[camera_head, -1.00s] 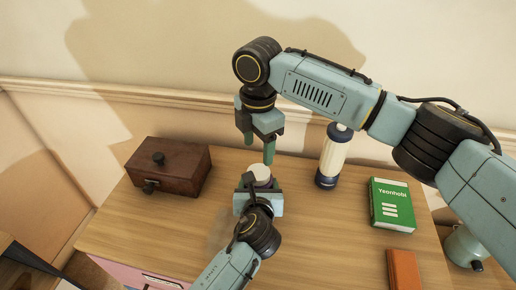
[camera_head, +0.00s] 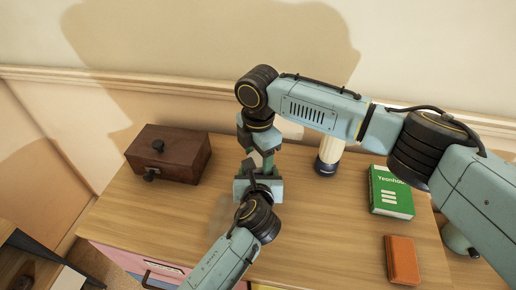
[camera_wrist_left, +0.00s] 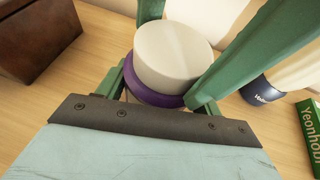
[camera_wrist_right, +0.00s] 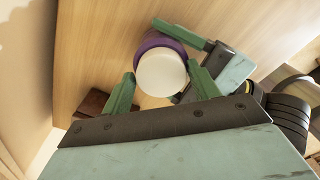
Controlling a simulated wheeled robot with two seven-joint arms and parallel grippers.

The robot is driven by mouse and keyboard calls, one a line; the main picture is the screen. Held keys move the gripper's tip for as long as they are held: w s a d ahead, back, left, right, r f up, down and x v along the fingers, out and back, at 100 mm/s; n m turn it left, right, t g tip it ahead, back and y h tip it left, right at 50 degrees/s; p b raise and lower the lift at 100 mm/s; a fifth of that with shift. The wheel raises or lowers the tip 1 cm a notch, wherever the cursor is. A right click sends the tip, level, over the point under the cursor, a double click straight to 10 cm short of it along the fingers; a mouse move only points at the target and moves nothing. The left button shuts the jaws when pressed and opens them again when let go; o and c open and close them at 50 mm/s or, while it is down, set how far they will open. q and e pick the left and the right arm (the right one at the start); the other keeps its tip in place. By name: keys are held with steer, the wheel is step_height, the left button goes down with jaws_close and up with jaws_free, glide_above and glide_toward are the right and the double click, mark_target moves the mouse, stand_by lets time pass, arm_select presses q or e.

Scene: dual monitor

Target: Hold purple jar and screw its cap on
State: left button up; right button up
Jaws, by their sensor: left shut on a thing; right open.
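The purple jar (camera_wrist_left: 150,94) stands upright with the white cap (camera_wrist_left: 172,55) on its top; whether the cap is threaded on cannot be told. My left gripper (camera_head: 258,186) is shut on the jar body from the front. In the right wrist view the cap (camera_wrist_right: 162,74) hides most of the jar (camera_wrist_right: 158,39). My right gripper (camera_wrist_right: 162,84) points down from above, open, with one finger on either side of the cap. Gaps seem to remain between those fingers and the cap. In the head view the grippers hide jar and cap.
A brown wooden box (camera_head: 170,155) stands at the left of the wooden table (camera_head: 330,225). A white and dark-blue bottle (camera_head: 328,157) is just right of my right gripper. A green book (camera_head: 391,194) and an orange book (camera_head: 402,260) lie at the right. The front middle is clear.

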arm_select(q)
steer(key=shift+r, duration=0.1)
arm_select(e)
steer(key=c, duration=0.8)
arm_select(q)
steer(key=shift+d, duration=0.1)
arm_select(e)
steer(key=m, duration=0.3)
steer(key=o, duration=1)
steer(key=shift+o, duration=0.4)
arm_select(q)
steer(key=shift+a, duration=0.2)
arm_select(e)
steer(key=shift+s, duration=0.1)
